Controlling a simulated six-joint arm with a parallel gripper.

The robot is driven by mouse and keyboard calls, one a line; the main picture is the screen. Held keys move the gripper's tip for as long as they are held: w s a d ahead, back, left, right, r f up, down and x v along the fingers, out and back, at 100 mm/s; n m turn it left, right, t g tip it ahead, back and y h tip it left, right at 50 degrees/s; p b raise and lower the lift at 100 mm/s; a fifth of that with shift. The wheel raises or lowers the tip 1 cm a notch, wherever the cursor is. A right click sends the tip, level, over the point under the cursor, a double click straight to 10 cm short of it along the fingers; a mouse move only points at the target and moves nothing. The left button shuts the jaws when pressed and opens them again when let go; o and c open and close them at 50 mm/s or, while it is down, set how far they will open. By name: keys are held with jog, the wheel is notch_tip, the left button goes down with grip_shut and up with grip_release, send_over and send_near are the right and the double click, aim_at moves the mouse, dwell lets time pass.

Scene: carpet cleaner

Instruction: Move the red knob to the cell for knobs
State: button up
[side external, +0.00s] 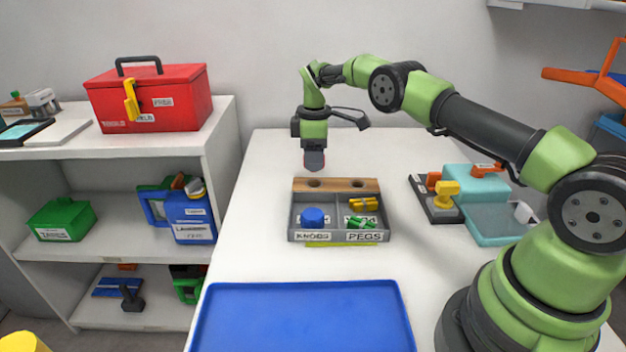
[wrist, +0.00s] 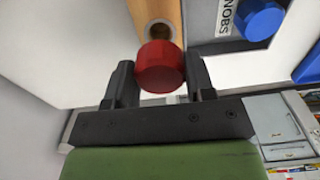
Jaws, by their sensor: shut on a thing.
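The red knob (wrist: 160,68) is held between the two fingers of my gripper (wrist: 160,85) in the wrist view. In the side external view my gripper (side external: 314,160) hangs above the table, at the back of the grey tray, with only a little red showing at its tip. The grey tray (side external: 292,222) has a left cell labelled KNOBS (side external: 313,237) and a right cell labelled PEGS (side external: 365,237). A blue knob (side external: 313,216) sits in the KNOBS cell; it also shows in the wrist view (wrist: 260,18).
A wooden strip with holes (side external: 336,185) lies along the tray's back. Yellow pegs (side external: 362,203) and green pegs (side external: 361,222) lie in the PEGS cell. A blue tray (side external: 302,315) is in front. A teal device (side external: 478,190) stands right. The table left of the grey tray is clear.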

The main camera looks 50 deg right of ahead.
aim_at(313, 196)
jog(key=shift+r, duration=0.5)
jog(key=shift+r, duration=0.6)
dwell(0.5)
jog(key=m, duration=0.3)
jog(key=a+m, duration=0.1)
jog(key=shift+s+a+r+m, duration=0.1)
jog(key=shift+s+r+m, duration=0.15)
jog(key=shift+s+m, duration=0.1)
jog(key=s+a+m, duration=0.3)
jog(key=a+m, duration=0.1)
jog(key=m, duration=0.9)
jog(key=f, duration=0.9)
jog(key=shift+s+d, duration=0.2)
jog(key=shift+d, duration=0.05)
jog(key=shift+f, duration=0.15)
